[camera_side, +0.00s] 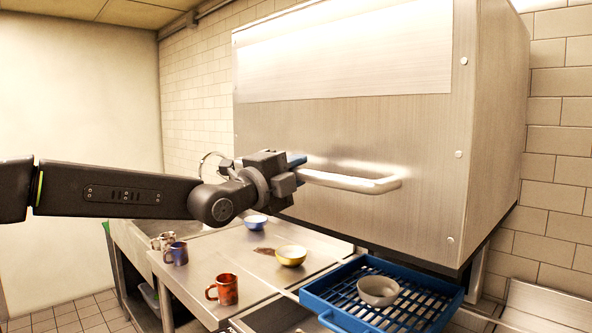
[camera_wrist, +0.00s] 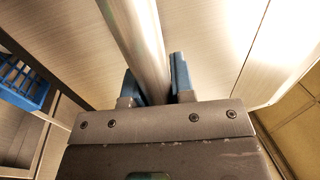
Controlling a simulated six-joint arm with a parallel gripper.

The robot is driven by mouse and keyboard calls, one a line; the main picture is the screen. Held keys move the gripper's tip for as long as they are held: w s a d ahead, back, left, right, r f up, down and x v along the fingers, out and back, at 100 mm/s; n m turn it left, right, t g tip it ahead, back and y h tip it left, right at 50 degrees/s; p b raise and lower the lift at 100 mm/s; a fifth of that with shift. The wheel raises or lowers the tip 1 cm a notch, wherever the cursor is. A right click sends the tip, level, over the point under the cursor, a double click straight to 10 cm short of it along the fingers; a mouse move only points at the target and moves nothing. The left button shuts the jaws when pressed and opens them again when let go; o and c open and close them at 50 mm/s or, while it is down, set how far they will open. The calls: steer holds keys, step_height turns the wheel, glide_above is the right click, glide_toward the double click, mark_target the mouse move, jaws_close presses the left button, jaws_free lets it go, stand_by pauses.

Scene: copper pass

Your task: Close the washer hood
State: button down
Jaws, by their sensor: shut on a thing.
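The washer hood (camera_side: 350,130) is a large brushed-steel box, raised above the blue dish rack (camera_side: 453,305) with a gap below its lower edge. Its bar handle (camera_side: 365,185) runs across the front face. My gripper (camera_side: 297,162) is at the left end of the handle as seen in the side view. In the wrist view my gripper (camera_wrist: 157,82) has its blue fingers on both sides of the handle (camera_wrist: 138,35), shut on it. The hood's front face (camera_wrist: 215,40) fills much of the wrist view. The handle's left end is hidden behind my gripper.
A grey bowl (camera_side: 378,290) sits in the rack under the hood. On the steel counter (camera_side: 205,262) stand an orange-brown mug (camera_side: 226,289), a blue mug (camera_side: 176,253), a patterned mug (camera_side: 163,240), a yellow bowl (camera_side: 291,255) and a blue-and-white bowl (camera_side: 256,222). A dark stain lies beside the yellow bowl.

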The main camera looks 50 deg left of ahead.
step_height(320, 180, down, 33)
steer(key=shift+r, duration=0.2)
stand_by(0.3)
steer(key=c, duration=1)
jaws_free()
steer(key=shift+o, duration=0.2)
steer(key=s+r, duration=0.5)
steer(key=r, duration=0.1)
steer(key=shift+r, duration=0.15)
